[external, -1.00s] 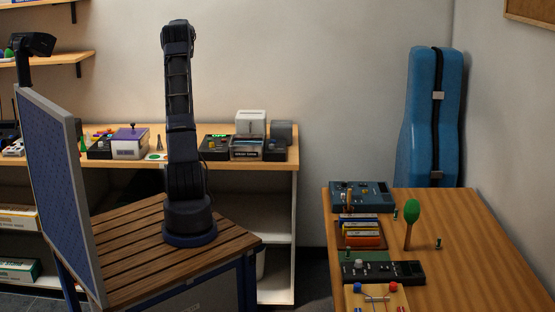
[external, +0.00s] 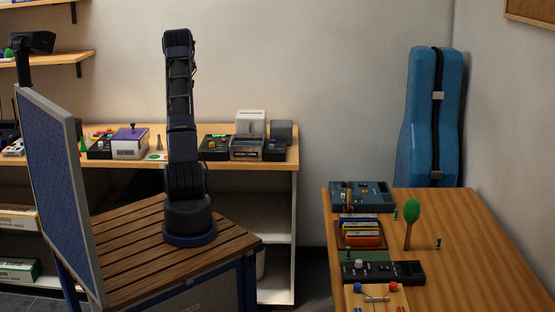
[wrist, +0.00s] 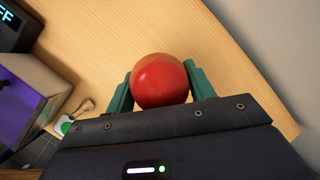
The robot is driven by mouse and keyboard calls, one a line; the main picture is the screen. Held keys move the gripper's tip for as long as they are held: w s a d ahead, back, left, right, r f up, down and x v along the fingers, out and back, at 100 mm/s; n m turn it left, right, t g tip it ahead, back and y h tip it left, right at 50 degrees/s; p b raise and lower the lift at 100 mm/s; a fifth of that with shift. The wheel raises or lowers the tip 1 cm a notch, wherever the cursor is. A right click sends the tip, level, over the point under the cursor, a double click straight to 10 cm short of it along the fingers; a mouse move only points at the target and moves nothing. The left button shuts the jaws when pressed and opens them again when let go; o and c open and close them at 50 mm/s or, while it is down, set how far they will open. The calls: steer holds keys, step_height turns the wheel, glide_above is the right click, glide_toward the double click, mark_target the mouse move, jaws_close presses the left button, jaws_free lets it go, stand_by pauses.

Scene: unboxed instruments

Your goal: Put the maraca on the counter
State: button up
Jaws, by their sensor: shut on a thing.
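In the wrist view, my gripper (wrist: 160,88) has its two green fingers closed on either side of a smooth red ball-shaped thing (wrist: 160,80). Only its round end shows; any handle is hidden, so I cannot tell if it is a maraca. A wooden surface (wrist: 110,30) lies beneath it. In the external view my gripper is hidden behind my upright arm. A maraca-like thing with a green egg-shaped head (external: 412,213) and a wooden handle stands upright on the wooden counter (external: 480,270) at the right.
A purple-topped white box (external: 131,142) and devices stand on the back shelf (external: 290,158). The box also shows at the wrist view's left (wrist: 25,100). On the right counter are a blue device (external: 362,195) and a dark panel (external: 385,272). The counter's right part is clear.

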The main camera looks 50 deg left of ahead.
steer(key=shift+f, duration=2.05)
steer(key=o, duration=1)
steer(key=shift+f, duration=0.15)
steer(key=v, duration=1.2)
steer(key=shift+d, duration=0.1)
